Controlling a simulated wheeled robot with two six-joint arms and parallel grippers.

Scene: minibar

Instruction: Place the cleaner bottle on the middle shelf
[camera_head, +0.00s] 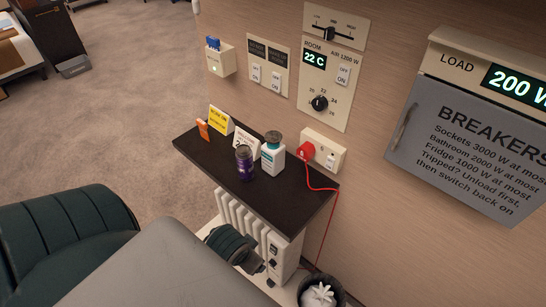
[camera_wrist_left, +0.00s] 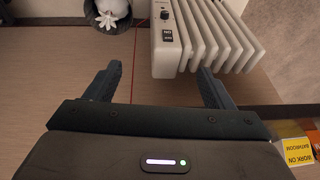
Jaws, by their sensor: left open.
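A white bottle with a dark teal cap (camera_head: 272,155), which looks like the cleaner bottle, stands upright on the dark wall ledge (camera_head: 305,201). Its label is too small to read. I cannot tell whether any shelf in view is the middle shelf. My left gripper (camera_wrist_left: 158,82) is open in the left wrist view, with nothing held between its fingers. The radiator stands beyond the fingers. In the head view, the left fingers cannot be made out. My right gripper is not in view.
A purple can (camera_head: 244,164), a yellow sign (camera_head: 221,120), a white sign and an orange object (camera_head: 203,130) share the ledge. A red plug (camera_head: 305,150) trails a cord over its edge. The white radiator (camera_head: 280,257) and a bin (camera_wrist_left: 108,12) stand below.

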